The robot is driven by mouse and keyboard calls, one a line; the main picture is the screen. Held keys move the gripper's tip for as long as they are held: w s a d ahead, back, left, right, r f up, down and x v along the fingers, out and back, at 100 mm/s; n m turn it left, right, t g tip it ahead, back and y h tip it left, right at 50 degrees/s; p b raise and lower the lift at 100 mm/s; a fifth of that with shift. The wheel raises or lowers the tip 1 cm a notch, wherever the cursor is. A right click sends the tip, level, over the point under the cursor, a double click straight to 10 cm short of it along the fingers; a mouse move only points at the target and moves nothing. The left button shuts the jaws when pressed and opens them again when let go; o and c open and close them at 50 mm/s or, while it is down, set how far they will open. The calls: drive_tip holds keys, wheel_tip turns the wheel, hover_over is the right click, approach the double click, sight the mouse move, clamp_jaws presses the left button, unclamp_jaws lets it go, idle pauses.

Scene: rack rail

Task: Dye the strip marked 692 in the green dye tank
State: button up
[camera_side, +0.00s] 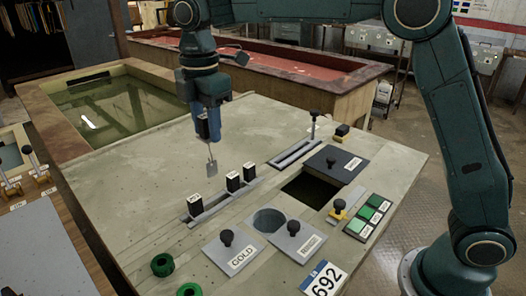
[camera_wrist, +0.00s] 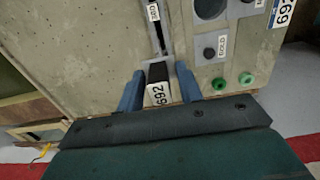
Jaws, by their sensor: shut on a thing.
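My gripper (camera_side: 208,133) is shut on the dark handle block of a strip, held above the worktop behind the rail. In the wrist view, the block (camera_wrist: 157,92) between my blue fingers (camera_wrist: 159,84) has a white label reading 692. In the side view, its small pale strip (camera_side: 211,166) hangs below, clear of the worktop. I cannot read that lid's label. Green swatches (camera_side: 370,215) lie to its right.
A round opening (camera_side: 268,220) sits near lids with black knobs, one marked GOLD (camera_side: 240,260). A card reads 692 (camera_side: 323,280). Green rings (camera_side: 162,265) lie at front. A large greenish basin (camera_side: 120,105) is behind left.

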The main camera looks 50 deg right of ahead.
drive_tip(key=s+d, duration=0.6)
drive_tip(key=d, duration=0.4)
drive_tip(key=s+d, duration=0.7)
drive_tip(key=d, duration=0.4)
drive_tip(key=shift+w+a+f, duration=0.1)
drive_tip(key=shift+w+f, duration=0.05)
drive_tip(key=shift+f, duration=1.1)
drive_tip(key=shift+w+a+f, duration=0.1)
drive_tip(key=shift+f, duration=1.35)
